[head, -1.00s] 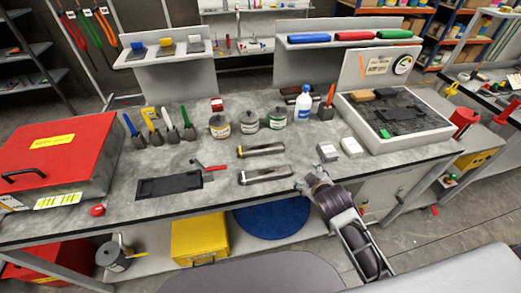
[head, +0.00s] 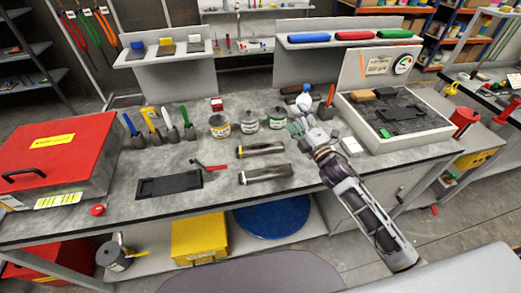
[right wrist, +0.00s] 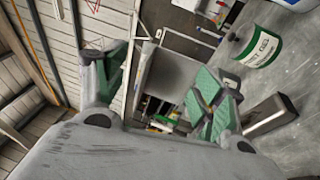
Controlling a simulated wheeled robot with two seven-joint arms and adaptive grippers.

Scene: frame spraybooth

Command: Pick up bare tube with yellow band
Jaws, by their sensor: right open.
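Two grey metal tubes lie on the bench in the head view: a rear one (head: 262,149) and a front one (head: 265,174). The rear tube shows a small yellowish mark at its left end; the band is too small to make out surely. My right gripper (head: 298,126) is open and empty, right of and beyond the rear tube, in front of the white bottle, which it partly hides. In the right wrist view its green-padded fingers (right wrist: 160,88) are spread, with one tube's end (right wrist: 268,115) to the right, outside them. My left gripper is not in view.
Several paint tins stand behind the tubes, including a green-labelled one (head: 277,118). A walled tray (head: 430,138) and a white block (head: 351,146) are to the right.

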